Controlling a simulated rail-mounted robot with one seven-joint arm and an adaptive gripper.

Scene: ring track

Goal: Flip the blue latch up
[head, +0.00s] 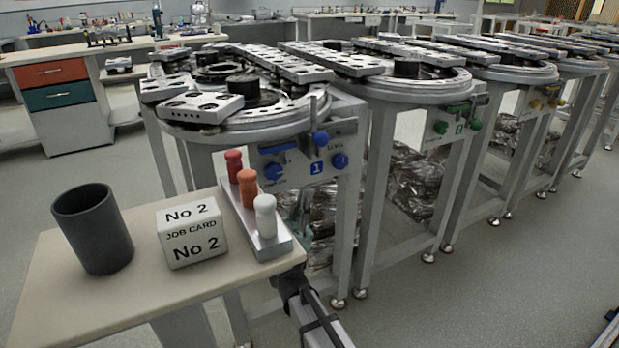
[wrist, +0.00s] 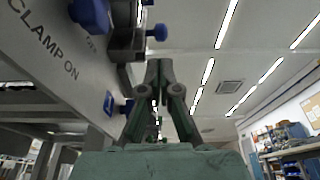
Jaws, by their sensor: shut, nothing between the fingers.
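The grey panel (head: 305,157) of the number 1 stand carries several blue parts. A blue ball (head: 321,139) on a dark bar at its upper right looks like the latch, though I cannot be sure. A blue ball on a dark fitting also shows in the wrist view (wrist: 157,32). Another blue knob (head: 273,172) is at the panel's lower left, and one (head: 340,160) is at its right. My gripper (wrist: 159,66) is shut and empty, pointing up just below the dark fitting. I cannot tell whether it touches. In the head view it is mostly hidden.
A bench (head: 140,282) in front holds a dark cup (head: 93,228), a job card block (head: 190,234) reading No 2, and a tray (head: 277,245) with red, orange and white pegs. Similar stands with green and yellow knobs run off right.

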